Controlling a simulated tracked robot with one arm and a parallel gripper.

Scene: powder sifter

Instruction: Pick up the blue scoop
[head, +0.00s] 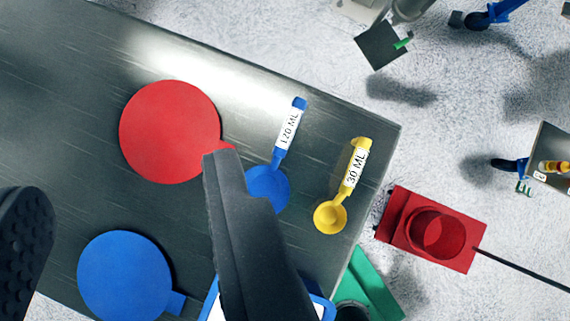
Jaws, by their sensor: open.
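The blue scoop (268,187) lies on the dark metal table (330,115), its handle pointing up the picture with a white label reading 120 ML. My gripper (125,185) is open, with one dark finger at the far left edge and the other across the lower middle. The finger on the right overlaps the left edge of the scoop's bowl in the picture. The scoop is not between the fingers. Whether that finger touches it I cannot tell.
A yellow scoop (331,216) labelled 30 ML lies right of the blue one. A red disc (170,132) and a blue disc (125,277) lie on the left. A red box with a round cup (438,232) stands beyond the table's right edge. A green object (375,285) is below.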

